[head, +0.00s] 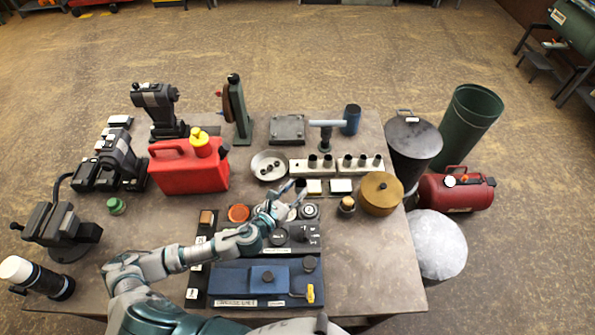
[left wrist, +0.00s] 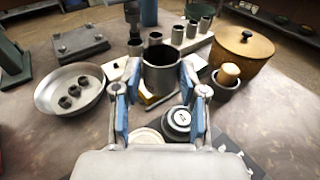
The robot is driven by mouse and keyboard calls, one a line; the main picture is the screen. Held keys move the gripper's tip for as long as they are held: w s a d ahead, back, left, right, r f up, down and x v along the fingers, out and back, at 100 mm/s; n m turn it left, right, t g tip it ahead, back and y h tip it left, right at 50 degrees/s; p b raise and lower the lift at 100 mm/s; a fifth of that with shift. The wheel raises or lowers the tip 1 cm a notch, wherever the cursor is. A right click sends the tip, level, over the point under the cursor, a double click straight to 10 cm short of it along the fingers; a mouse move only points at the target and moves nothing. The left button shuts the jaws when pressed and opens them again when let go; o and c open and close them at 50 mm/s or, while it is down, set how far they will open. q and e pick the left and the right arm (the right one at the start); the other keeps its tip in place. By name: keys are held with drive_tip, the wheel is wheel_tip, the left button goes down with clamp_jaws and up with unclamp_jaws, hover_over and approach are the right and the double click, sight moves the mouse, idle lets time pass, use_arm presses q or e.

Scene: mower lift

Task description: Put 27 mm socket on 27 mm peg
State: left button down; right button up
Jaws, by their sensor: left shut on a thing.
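My left gripper (head: 290,197) is above the table, in front of the white peg rail (head: 337,168). In the left wrist view its blue-padded fingers (left wrist: 157,88) are on either side of a large grey socket (left wrist: 160,75), shut on it. The socket is upright with its open top showing; its size mark cannot be read. Several smaller dark sockets (head: 362,161) stand in a row on the rail, which also shows behind the held socket in the left wrist view (left wrist: 205,41). The 27 mm peg cannot be told apart. My right gripper is not in view.
A metal bowl (head: 268,166) with small parts stands left of the rail. A round wooden-coloured pot (head: 380,194) and a small cup (head: 347,204) stand to the right. A red fuel can (head: 192,170) is farther left. Bare table lies at the right front.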

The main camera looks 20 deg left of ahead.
use_arm(q)
wheel_tip(320, 180, down, 3)
drive_tip(key=b, duration=0.2)
hover_over(292, 170)
drive_tip(key=shift+s+d+f+p, duration=0.2)
drive_tip(key=shift+s+f+p, duration=0.2)
drive_tip(key=shift+f, duration=0.2)
drive_tip(key=shift+w, duration=0.35)
drive_tip(key=shift+f, duration=0.3)
wheel_tip(292, 170, down, 3)
drive_tip(key=shift+f+b, duration=0.1)
drive_tip(key=shift+b, duration=0.35)
drive_tip(key=shift+a, duration=0.2)
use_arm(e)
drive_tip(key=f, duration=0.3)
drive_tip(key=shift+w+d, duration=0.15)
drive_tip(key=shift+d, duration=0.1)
use_arm(q)
drive_tip(key=c, duration=0.6)
unclamp_jaws()
drive_tip(key=shift+c, duration=0.2)
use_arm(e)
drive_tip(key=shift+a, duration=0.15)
